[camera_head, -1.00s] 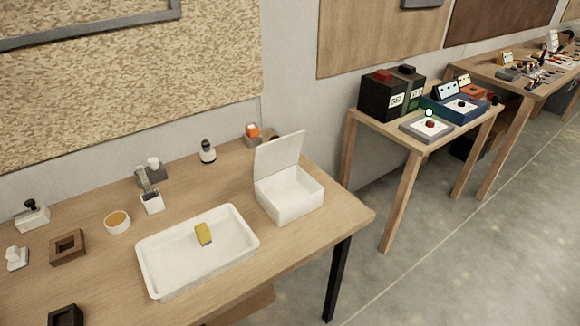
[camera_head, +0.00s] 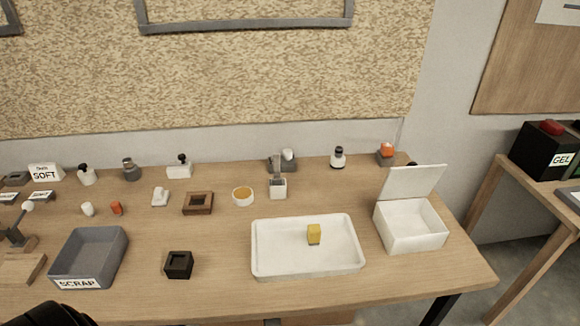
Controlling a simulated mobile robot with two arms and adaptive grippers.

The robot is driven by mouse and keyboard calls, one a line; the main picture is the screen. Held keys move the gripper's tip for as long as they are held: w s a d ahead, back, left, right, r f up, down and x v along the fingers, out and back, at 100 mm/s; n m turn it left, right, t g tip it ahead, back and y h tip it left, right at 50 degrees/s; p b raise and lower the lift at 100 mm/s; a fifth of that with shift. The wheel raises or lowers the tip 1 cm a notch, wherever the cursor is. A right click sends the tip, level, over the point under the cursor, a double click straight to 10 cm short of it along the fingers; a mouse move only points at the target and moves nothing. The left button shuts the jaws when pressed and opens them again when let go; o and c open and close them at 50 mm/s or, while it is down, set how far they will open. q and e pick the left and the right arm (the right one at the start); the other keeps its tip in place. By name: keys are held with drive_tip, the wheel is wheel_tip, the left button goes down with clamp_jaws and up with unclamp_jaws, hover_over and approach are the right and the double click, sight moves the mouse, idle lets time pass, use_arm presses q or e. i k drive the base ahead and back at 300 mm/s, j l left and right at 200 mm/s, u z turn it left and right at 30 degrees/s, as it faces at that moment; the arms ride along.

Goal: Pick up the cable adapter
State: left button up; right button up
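No thing in view is clearly marked as the cable adapter. A small yellow block (camera_head: 314,233) with a darker lower edge lies alone in a shallow white tray (camera_head: 262,268) on the wooden table; I cannot tell whether it is the adapter. An open white box (camera_head: 412,240) with its lid raised stands right of the tray. Neither gripper can be made out. A dark rounded shape at the bottom left corner seems to be part of my own arm.
A grey bin labelled SCRAP (camera_head: 76,284) and a black square holder (camera_head: 179,265) stand left of the tray. Bare tabletop (camera_head: 215,285) lies between holder and tray.

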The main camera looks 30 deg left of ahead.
sight(179, 266)
drive_tip(key=u, duration=1.85)
drive_tip(key=l+u, duration=0.1)
drive_tip(key=l, duration=0.55)
drive_tip(key=k+l+u, duration=0.15)
drive_tip(key=l, duration=0.55)
drive_tip(key=l+u, duration=0.1)
drive_tip(key=l, duration=0.55)
drive_tip(key=k, duration=0.05)
